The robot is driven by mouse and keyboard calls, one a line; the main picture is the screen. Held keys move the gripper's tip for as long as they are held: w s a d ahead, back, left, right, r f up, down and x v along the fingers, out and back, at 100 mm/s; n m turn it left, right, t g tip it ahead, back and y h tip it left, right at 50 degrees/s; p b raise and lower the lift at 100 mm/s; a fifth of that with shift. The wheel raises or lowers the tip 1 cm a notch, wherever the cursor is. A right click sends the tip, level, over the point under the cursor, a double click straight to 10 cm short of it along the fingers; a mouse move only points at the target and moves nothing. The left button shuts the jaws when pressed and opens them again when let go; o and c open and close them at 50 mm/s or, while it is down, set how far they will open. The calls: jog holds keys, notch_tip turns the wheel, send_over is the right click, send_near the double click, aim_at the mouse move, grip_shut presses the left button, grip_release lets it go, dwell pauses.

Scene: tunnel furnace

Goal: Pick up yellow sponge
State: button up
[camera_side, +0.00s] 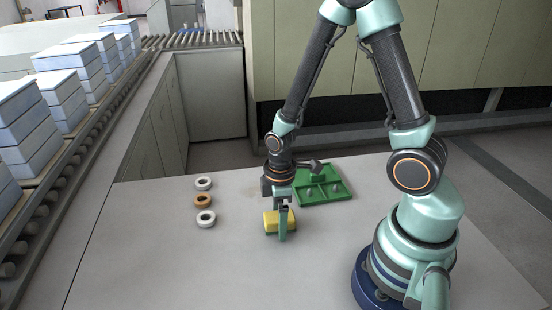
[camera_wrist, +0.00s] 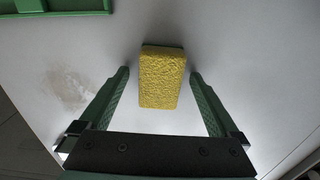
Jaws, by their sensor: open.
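The yellow sponge (camera_side: 271,222) lies on the light grey table, partly hidden behind my gripper in the side view. In the wrist view the sponge (camera_wrist: 162,77) is a yellow block with a rough surface. My gripper (camera_side: 283,236) points down at the sponge. In the wrist view my gripper (camera_wrist: 160,72) is open, with one green finger on each side of the sponge. A gap shows between each finger and the sponge, and nothing is held.
A green tray (camera_side: 343,197) with small dividers lies behind and right of the sponge; its edge (camera_wrist: 68,13) shows in the wrist view. Two white rings (camera_side: 205,219) and an orange ring (camera_side: 202,201) lie to the left. The table front (camera_side: 175,275) is clear.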

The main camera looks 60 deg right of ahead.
jog(key=c, duration=1.4)
jog(key=shift+r, duration=0.1)
notch_tip(320, 180, up, 20)
jog(key=shift+f, duration=0.1)
